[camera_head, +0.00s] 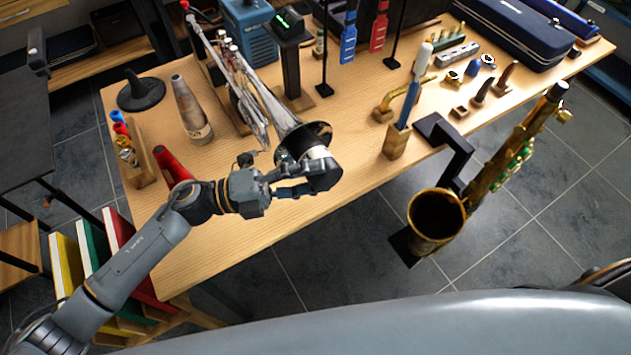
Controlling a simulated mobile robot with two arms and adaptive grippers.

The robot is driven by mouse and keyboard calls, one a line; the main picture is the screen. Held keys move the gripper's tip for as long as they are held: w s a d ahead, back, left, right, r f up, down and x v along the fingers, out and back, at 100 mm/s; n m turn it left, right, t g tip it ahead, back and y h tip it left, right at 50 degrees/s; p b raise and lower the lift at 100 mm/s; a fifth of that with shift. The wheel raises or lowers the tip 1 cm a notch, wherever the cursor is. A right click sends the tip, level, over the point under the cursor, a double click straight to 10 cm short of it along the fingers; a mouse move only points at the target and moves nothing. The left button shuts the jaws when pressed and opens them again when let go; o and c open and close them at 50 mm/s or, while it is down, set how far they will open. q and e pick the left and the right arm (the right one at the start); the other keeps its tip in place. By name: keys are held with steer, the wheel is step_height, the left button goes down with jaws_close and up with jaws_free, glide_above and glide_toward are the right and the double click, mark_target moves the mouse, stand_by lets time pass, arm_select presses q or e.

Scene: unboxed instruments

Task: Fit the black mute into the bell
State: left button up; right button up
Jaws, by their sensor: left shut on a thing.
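A silver trumpet (245,85) rests on a wooden stand on the table, its bell (290,135) facing the near side with a dark opening. My left gripper (308,182) is just in front of the bell, shut on a dark rounded thing that looks like the black mute (325,175). The mute is close below the bell rim and overlaps it in the picture; I cannot tell if they touch. The gripper hides part of the mute. My right gripper is not in view.
Left of the trumpet stand a black plunger-like piece (140,92), a grey cone (190,112) and a red cone (170,165). A gold saxophone (437,213) stands beyond the table's front edge at right. The table (350,185) is clear right of my gripper.

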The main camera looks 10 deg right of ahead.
arm_select(q)
steer(key=shift+w+a+b, duration=0.2)
steer(key=shift+w+b, duration=0.1)
steer(key=shift+w, duration=0.15)
steer(key=shift+w+a+r, duration=0.1)
steer(key=shift+w+a, duration=0.05)
steer(key=shift+w, duration=0.15)
stand_by(0.7)
steer(key=o, duration=0.9)
steer(key=shift+c, duration=0.2)
steer(key=o, duration=0.4)
steer(key=shift+w, duration=0.15)
steer(key=shift+a, duration=0.15)
steer(key=a, duration=0.2)
steer(key=a+f, duration=0.1)
steer(key=a, duration=0.4)
steer(key=shift+w+a+f, duration=0.1)
steer(key=shift+a+f, duration=0.1)
steer(key=shift+a, duration=0.15)
